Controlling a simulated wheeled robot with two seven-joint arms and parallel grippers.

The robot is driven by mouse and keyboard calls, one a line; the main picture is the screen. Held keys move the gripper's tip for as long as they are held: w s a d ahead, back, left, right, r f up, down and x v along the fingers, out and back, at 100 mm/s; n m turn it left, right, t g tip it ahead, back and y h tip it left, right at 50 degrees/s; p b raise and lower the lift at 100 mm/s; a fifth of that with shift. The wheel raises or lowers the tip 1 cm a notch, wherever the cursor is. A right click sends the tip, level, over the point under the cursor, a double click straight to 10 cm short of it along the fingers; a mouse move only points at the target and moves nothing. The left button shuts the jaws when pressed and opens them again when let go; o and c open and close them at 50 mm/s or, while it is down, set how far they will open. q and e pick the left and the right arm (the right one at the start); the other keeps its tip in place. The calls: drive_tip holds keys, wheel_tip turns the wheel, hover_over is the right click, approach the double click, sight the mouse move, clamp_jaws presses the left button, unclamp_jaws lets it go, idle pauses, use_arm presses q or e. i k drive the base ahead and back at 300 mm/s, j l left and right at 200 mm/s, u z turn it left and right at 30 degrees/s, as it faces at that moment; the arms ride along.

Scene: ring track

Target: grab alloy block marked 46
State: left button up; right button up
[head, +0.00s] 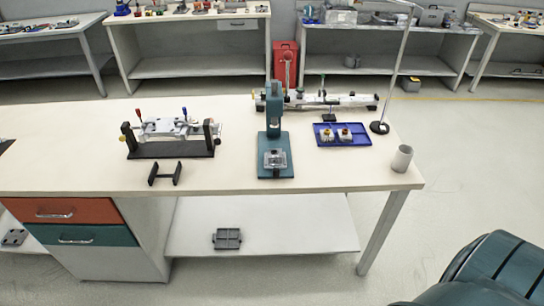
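No number 46 is readable in the head view, so I cannot tell which piece is the alloy block. Two small pale blocks with coloured tops, a left one (326,135) and a right one (345,134), sit on a blue tray (362,139) at the right of the workbench. A silvery block-like piece (275,159) sits on the base of a teal press (274,125) at mid-bench. A grey metal block-like piece (227,239) lies on the lower shelf under the bench. Neither of my grippers is in view.
Drawers (65,211) are below left.

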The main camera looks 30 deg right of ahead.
sight(278, 159)
drive_tip(key=l+z, duration=0.2)
drive_tip(key=l, duration=0.4)
drive_tip(key=l+z, duration=0.2)
drive_tip(key=l, duration=0.35)
drive_tip(key=i+l+z, duration=0.2)
drive_tip(key=l, duration=0.4)
drive_tip(key=l+z, duration=0.25)
drive_tip(key=l, duration=0.3)
